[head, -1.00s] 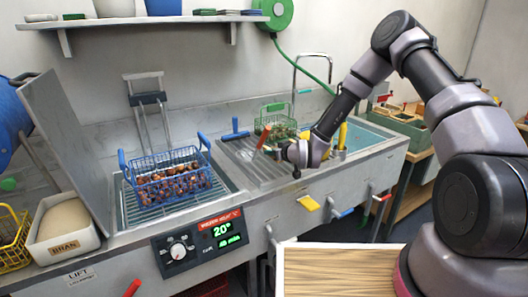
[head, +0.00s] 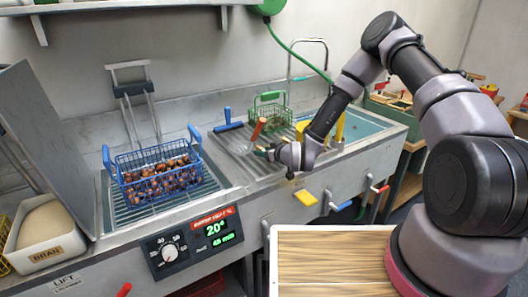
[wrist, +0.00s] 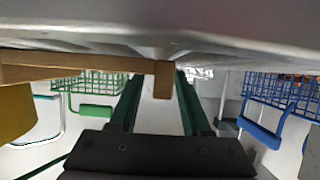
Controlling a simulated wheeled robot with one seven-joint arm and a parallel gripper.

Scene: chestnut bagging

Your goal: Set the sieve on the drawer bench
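My gripper (head: 268,153) is low over the front of the ribbed drainboard (head: 222,142), pointing left. In the wrist view its two dark green fingers (wrist: 160,90) stand apart. A short wooden piece (wrist: 163,80) shows between the fingertips with gaps on both sides, joined by eye to a wooden bar (wrist: 90,68) running left; I cannot tell whether this belongs to the sieve. I cannot make out the sieve in the head view. A wood-topped surface with a white edge (head: 335,262) lies in the foreground; I cannot tell whether it is the drawer bench.
A blue wire basket of chestnuts (head: 158,173) sits on the left rack. A green wire basket (head: 268,113), a blue-handled tool (head: 228,122) and an orange-brown handle (head: 258,130) are near my gripper. A sink (head: 365,127) lies right. The wooden foreground top is clear.

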